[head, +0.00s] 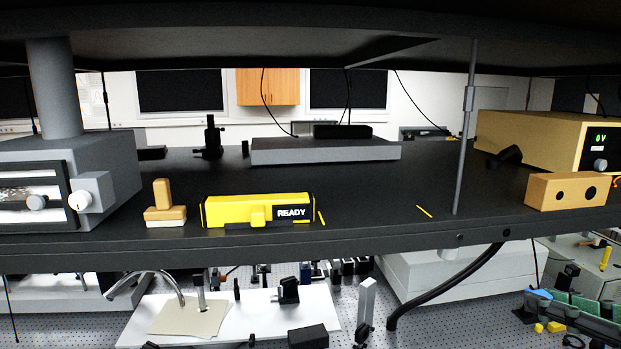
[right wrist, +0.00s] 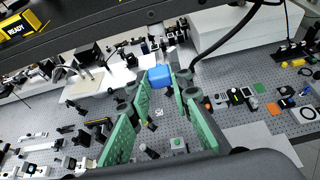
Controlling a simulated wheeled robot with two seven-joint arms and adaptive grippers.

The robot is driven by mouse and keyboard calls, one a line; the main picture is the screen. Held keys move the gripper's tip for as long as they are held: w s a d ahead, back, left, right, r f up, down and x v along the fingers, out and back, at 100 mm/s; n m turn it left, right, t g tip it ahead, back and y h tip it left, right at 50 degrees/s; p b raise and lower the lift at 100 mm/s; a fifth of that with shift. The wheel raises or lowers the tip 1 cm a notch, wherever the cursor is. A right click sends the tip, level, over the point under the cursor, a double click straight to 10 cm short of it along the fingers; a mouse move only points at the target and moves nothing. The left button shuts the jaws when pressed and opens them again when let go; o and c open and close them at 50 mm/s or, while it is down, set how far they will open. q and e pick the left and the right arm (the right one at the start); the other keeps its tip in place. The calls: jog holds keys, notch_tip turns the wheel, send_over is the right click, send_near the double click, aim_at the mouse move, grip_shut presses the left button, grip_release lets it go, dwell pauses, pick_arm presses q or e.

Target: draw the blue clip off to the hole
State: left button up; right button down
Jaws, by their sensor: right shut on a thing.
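My right gripper (head: 547,297) comes in at the lower right of the head view, with green finger sides and dark tips. It is shut on the blue clip (head: 538,294), which sits at its fingertips. In the right wrist view, the blue clip (right wrist: 160,77) shows between the tips of the right gripper (right wrist: 168,88), above the perforated optical table. The wooden block (head: 567,192) on the shelf has two dark holes, and the shelf's front edge has small holes (head: 507,232). I cannot tell which hole the task means. My left gripper is not in view.
A dark shelf (head: 350,235) spans the view above the optical table (head: 450,325). A thick black cable (head: 445,288) hangs below its edge, and it also shows in the wrist view (right wrist: 215,45). A yellow READY box (head: 235,211) stands on the shelf. Many small optics parts crowd the table.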

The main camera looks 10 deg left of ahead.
jog(key=shift+s+d, duration=0.1)
jog(key=shift+s, duration=0.2)
jog(key=shift+w+f, duration=0.1)
jog(key=shift+f, duration=0.05)
